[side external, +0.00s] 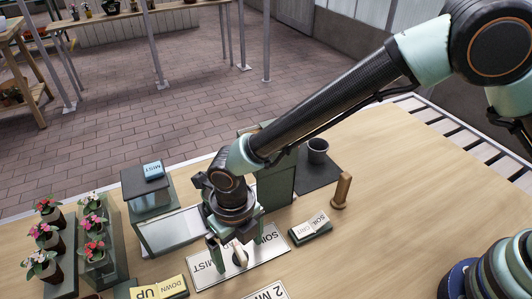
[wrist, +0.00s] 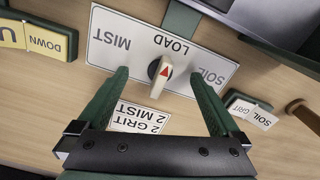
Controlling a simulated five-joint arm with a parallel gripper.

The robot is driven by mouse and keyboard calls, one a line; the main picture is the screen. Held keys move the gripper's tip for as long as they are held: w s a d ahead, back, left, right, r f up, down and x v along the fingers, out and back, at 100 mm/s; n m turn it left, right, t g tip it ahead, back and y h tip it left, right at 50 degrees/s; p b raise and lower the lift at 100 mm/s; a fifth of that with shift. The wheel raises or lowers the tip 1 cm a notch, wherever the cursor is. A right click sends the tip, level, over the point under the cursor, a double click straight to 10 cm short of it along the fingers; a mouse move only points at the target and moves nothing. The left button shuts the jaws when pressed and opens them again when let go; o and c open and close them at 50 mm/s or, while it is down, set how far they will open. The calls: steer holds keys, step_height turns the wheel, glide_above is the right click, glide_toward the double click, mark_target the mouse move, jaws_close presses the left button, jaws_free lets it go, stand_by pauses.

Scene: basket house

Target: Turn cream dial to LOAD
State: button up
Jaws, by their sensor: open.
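The cream dial (wrist: 157,88) sits on a white plate (wrist: 108,20) marked MIST, LOAD and SOIL, upside down in the wrist view. The dial's red mark lies at its end nearer the LOAD label and points roughly toward that word. My gripper (wrist: 158,76) is open, with one green finger on each side of the dial and a visible gap to it on both sides. In the side external view the dial (side external: 239,254) shows between the fingers of my gripper (side external: 237,248), partly hidden by them. Contact cannot be seen there.
A yellow DOWN/UP block (side external: 160,290) lies left of the plate. A SOIL/GRIT block (side external: 310,228) and a wooden peg (side external: 341,190) stand right. A "2 GRIT 2 MIST" card (wrist: 140,117) lies in front. Potted flowers (side external: 45,235) stand far left; a dark cup (side external: 317,150) stands behind.

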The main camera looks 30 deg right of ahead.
steer(key=shift+r, duration=3.5)
steer(key=shift+d+r, duration=0.15)
steer(key=s+d+r+n+t, duration=0.1)
steer(key=d+r+n, duration=0.4)
steer(key=d+n, duration=0.6)
steer(key=d+r+n+t, duration=0.2)
steer(key=d+r+n, duration=0.4)
steer(key=d+n, duration=0.5)
steer(key=s+d+r+n+t, duration=0.1)
steer(key=d+r+n, duration=0.4)
steer(key=d+n, duration=0.5)
steer(key=d+t, duration=0.1)
steer(key=d, duration=0.1)
steer(key=shift+s+d+r+n+t, duration=0.15)
steer(key=shift+s+d+n+t, duration=0.15)
steer(key=shift+s+d+n, duration=0.1)
